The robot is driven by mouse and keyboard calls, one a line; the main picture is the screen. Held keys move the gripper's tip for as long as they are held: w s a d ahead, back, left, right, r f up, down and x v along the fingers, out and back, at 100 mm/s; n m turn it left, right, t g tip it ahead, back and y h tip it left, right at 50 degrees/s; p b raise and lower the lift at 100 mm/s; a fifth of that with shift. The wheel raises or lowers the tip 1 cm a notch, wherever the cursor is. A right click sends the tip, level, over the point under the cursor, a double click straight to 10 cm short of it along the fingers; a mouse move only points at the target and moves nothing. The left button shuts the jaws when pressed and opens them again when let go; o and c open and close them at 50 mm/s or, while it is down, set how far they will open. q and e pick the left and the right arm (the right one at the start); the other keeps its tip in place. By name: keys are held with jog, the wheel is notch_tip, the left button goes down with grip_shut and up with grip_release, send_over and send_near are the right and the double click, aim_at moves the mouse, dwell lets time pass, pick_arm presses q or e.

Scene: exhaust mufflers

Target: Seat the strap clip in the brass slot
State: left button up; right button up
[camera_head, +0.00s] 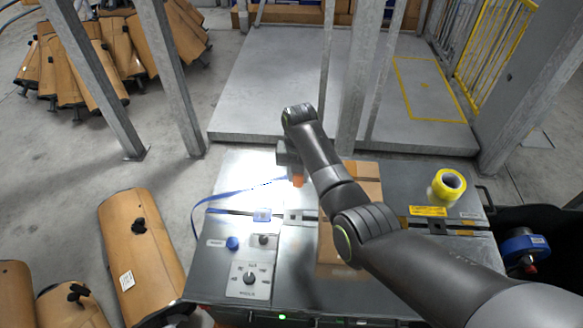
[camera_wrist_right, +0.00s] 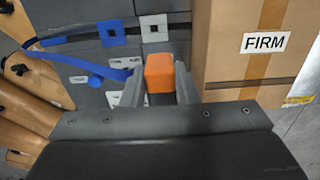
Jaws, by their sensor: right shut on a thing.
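My right gripper (camera_head: 291,160) is shut on an orange block (camera_head: 298,181), held above the metal bench. In the right wrist view the block (camera_wrist_right: 159,72) sits between the two fingers, its end facing forward; I take it for the strap clip. Beyond it are a blue square plate (camera_wrist_right: 111,33) and a pale metal square plate (camera_wrist_right: 154,22), each with a dark square opening. In the head view the blue plate (camera_head: 262,215) is left of the pale plate (camera_head: 294,217). Neither looks clearly brass. The block is apart from both openings. My left gripper is not in view.
A cardboard box (camera_wrist_right: 248,45) labelled FIRM stands close beside the gripper. A blue strap (camera_head: 215,196) loops over the bench's left edge. A dial panel (camera_head: 249,280), a blue button (camera_head: 233,243) and a yellow tape roll (camera_head: 447,186) are on the bench (camera_head: 300,297).

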jog(key=d, duration=0.3)
jog(key=d+p, duration=0.1)
jog(key=d, duration=0.6)
jog(key=shift+s+d+p, duration=0.2)
jog(key=shift+s+p, duration=0.15)
jog(key=shift+p, duration=0.05)
jog(key=d, duration=0.7)
jog(key=shift+s+d+b, duration=0.2)
jog(key=shift+d+b, duration=0.05)
jog(key=shift+b, duration=0.05)
jog(key=d+b, duration=0.3)
jog(key=d, duration=0.8)
pick_arm(q)
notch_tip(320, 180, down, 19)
jog(key=b, duration=1.7)
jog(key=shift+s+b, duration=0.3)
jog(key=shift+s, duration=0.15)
pick_arm(e)
jog(key=d+f, duration=0.4)
jog(key=f, duration=0.8)
jog(key=shift+s+d, duration=0.35)
jog(key=shift+s, duration=0.1)
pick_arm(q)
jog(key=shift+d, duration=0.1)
